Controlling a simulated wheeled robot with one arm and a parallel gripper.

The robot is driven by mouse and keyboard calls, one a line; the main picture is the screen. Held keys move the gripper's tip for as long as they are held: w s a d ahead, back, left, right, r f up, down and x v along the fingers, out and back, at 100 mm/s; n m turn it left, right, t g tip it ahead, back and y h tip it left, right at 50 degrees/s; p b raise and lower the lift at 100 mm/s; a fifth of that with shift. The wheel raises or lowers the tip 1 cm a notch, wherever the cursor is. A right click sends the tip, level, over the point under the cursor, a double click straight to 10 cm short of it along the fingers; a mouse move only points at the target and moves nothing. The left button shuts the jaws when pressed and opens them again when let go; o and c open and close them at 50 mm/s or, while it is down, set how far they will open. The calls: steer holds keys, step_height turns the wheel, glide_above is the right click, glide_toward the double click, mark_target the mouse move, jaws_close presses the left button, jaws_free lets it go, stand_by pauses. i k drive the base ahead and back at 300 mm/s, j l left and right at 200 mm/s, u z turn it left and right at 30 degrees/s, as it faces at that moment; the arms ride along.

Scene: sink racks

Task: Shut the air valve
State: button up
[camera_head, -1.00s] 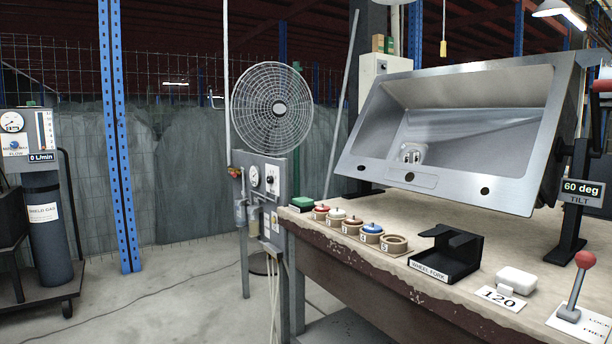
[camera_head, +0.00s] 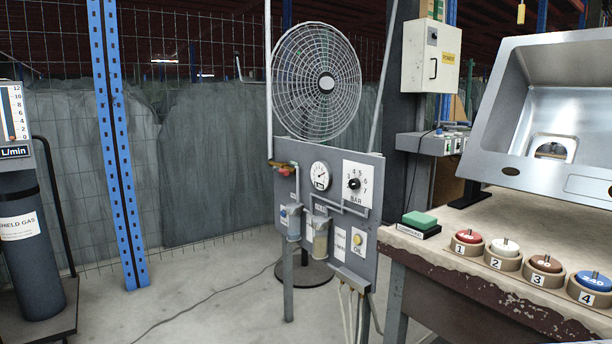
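The grey air panel (camera_head: 328,205) stands on legs left of the workbench. At its upper left, a small valve with a red and brass-coloured part (camera_head: 284,168) sits on the pipe; its handle is too small to read clearly. A round pressure gauge (camera_head: 320,175) and a black regulator knob marked BAR (camera_head: 354,184) are to its right. Two filter bowls (camera_head: 320,236) hang below. My gripper is not in view.
A wire-caged fan (camera_head: 317,83) stands behind the panel. A gas cylinder (camera_head: 32,260) stands at left. The floor between (camera_head: 200,310) is open.

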mark_target(284, 172)
steer(key=i+j+u, duration=0.25)
steer(key=i+j, duration=0.5)
